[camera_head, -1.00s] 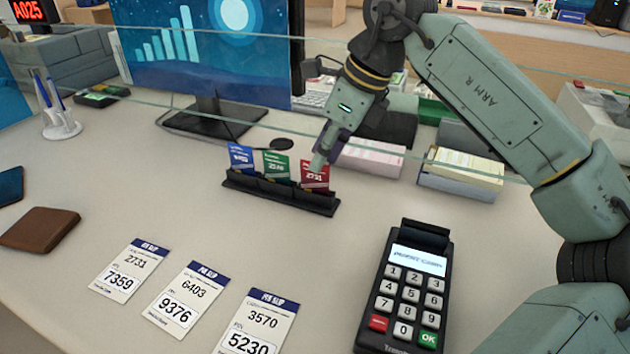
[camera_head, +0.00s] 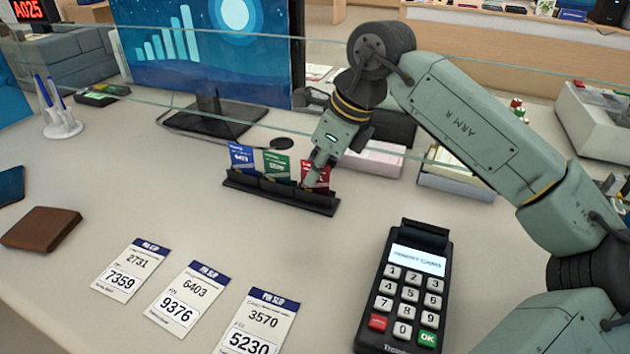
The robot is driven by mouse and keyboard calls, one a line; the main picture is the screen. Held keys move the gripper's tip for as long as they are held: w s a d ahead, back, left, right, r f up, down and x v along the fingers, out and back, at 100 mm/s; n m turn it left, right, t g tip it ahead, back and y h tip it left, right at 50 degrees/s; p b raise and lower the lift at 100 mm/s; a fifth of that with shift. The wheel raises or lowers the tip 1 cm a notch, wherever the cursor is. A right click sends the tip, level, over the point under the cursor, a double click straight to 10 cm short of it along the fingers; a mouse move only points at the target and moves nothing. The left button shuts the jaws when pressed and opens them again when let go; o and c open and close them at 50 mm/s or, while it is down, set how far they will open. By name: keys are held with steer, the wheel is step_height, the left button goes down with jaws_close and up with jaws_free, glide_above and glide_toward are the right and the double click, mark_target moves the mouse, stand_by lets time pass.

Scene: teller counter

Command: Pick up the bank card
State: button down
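Three bank cards stand upright in a black card holder (camera_head: 282,192) on the counter: a blue card (camera_head: 242,157), a green card (camera_head: 277,165) and a red card (camera_head: 321,177). My gripper (camera_head: 312,176) points down at the red card, with its fingers in front of that card's upper part and hiding most of its print. I cannot tell whether the fingers are apart, or whether they touch the card. The red card still sits in its slot at the holder's right end.
A card terminal (camera_head: 408,285) stands at the front right. Three PIN slips (camera_head: 132,270) lie at the front. A brown wallet (camera_head: 40,229) lies at the left. A glass screen edge (camera_head: 215,118) and a monitor (camera_head: 210,50) are behind the holder.

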steer(key=shift+r, duration=0.1)
stand_by(0.3)
step_height(320, 180, up, 10)
steer(key=shift+f, duration=0.1)
stand_by(0.5)
steer(key=shift+r+p, duration=2)
steer(key=shift+r, duration=0.3)
steer(key=shift+d, duration=0.1)
